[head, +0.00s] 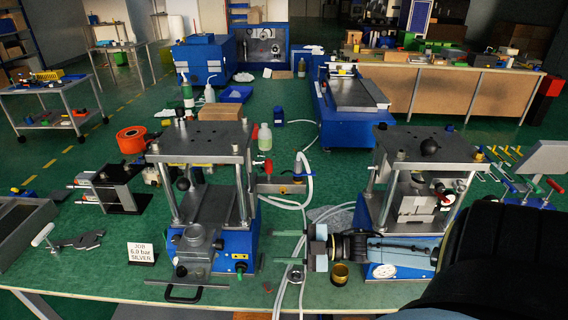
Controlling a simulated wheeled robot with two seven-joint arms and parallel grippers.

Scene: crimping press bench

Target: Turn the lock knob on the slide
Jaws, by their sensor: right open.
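The left press (203,143) stands on the bench with a grey slide (192,264) at its front, which carries a metal die block (195,238) and ends in a black pull handle (183,298). Small dark knobs show on the slide, one beside the die block (218,244) and one low at its left (181,271). I cannot tell which is the lock knob or how it is turned. My right gripper (312,248) comes in from the right. It is open and empty, in the gap between the two presses, to the right of the slide and apart from it. My left gripper is not in view.
A second press (424,145) stands at the right behind my arm. A brass cup (340,272) and a small metal fitting (295,273) sit near my gripper. Pale hoses (309,190) run between the presses. A job card (141,253) stands left of the slide.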

